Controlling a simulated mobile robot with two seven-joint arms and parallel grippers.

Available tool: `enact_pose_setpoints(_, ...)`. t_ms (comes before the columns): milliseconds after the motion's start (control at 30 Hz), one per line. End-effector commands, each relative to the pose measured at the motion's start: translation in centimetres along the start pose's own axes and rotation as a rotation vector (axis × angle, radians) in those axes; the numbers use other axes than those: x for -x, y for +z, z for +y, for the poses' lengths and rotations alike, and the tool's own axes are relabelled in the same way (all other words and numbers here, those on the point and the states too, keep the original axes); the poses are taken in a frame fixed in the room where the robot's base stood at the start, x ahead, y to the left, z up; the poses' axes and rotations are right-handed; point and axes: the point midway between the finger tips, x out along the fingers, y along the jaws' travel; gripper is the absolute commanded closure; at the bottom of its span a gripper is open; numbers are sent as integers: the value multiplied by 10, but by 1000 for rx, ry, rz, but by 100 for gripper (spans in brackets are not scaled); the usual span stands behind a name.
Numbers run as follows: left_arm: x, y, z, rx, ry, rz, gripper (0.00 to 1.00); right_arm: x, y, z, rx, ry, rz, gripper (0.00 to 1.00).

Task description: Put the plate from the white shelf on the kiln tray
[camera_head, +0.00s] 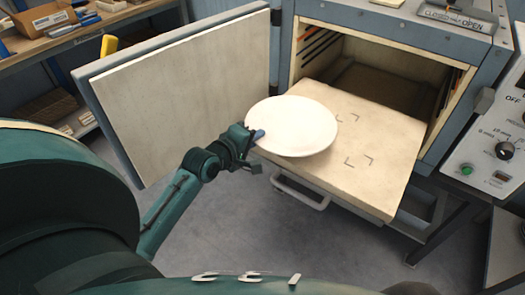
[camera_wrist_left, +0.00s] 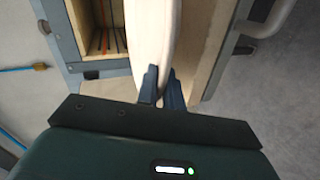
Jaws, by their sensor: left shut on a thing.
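A round white plate (camera_head: 292,126) is over the left part of the kiln tray (camera_head: 385,150) in the head view. The tray is a pale slab with dark corner marks, pulled out of the kiln. My left gripper (camera_head: 254,137) is shut on the plate's left edge. In the left wrist view the plate (camera_wrist_left: 152,38) shows edge-on between the fingers of my left gripper (camera_wrist_left: 163,85). I cannot tell whether the plate touches the tray. My right gripper is not in view, and the white shelf cannot be made out.
The kiln (camera_head: 470,45) stands open behind the tray, with its door (camera_head: 185,95) swung out to the left. A handle (camera_head: 300,193) sticks out below the tray's front. A control panel (camera_head: 500,140) is at the right. A workbench (camera_head: 75,40) with boxes is at the back left.

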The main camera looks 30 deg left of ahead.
Motion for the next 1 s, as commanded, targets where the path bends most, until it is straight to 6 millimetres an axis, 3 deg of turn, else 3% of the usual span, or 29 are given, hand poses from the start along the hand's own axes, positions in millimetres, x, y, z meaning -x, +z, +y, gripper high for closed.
enact_pose_setpoints(433, -16, 6, -42, 1, 9, 2, 100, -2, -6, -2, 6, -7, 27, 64)
enact_pose_setpoints(867, -18, 7, -47, 1, 11, 2, 100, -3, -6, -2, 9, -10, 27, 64)
enact_pose_setpoints(900, -18, 8, -50, -1, 2, 0, 88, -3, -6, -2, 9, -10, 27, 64)
enact_pose_setpoints(1000, -18, 8, -50, 0, 2, 0, 80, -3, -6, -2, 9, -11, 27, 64)
